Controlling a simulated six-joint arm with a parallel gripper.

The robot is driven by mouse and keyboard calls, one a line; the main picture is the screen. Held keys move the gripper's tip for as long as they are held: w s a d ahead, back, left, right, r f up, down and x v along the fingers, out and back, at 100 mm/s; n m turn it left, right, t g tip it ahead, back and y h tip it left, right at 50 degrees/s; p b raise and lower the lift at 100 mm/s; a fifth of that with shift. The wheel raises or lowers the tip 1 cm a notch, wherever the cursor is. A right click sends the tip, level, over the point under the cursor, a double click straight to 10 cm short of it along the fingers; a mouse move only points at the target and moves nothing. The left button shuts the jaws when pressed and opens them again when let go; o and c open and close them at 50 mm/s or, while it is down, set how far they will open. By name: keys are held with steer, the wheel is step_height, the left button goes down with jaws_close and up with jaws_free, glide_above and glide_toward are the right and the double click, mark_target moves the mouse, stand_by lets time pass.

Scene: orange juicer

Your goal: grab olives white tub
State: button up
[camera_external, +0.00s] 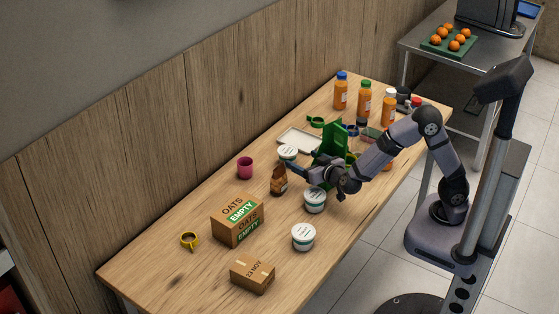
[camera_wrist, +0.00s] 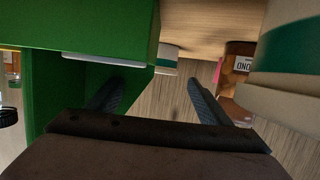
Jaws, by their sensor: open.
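Three white tubs with green labels show in the external view: one behind my gripper (camera_external: 288,151), one just in front of it (camera_external: 315,203), and one nearer the front edge (camera_external: 303,238). Their labels are too small to read, so I cannot tell which holds olives. My gripper (camera_external: 293,168) is open and low over the table, pointing left between the back and middle tubs. In the wrist view nothing shows between the fingers (camera_wrist: 155,98). A large white tub with a green band (camera_wrist: 288,48) fills the upper right, close to one finger.
A brown bottle (camera_external: 279,182) stands just ahead. A pink cup (camera_external: 245,168), an oats box (camera_external: 237,220) and juice bottles (camera_external: 364,98) stand around.

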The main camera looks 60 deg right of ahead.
mark_target(291, 153)
steer(key=shift+w+a+r+b+x, duration=0.1)
steer(key=shift+b+x, duration=0.05)
steer(key=shift+x, duration=1.05)
steer(key=shift+w+a+r+b+x, duration=0.1)
steer(key=shift+x, duration=1.15)
steer(key=shift+a+r+b+x, duration=0.1)
steer(key=shift+b+x, duration=0.05)
steer(key=shift+x, duration=1.05)
steer(key=c, duration=1.1)
steer(key=shift+o, duration=0.2)
steer(key=shift+r, duration=0.15)
step_height(291, 153, up, 10)
steer(key=p, duration=0.3)
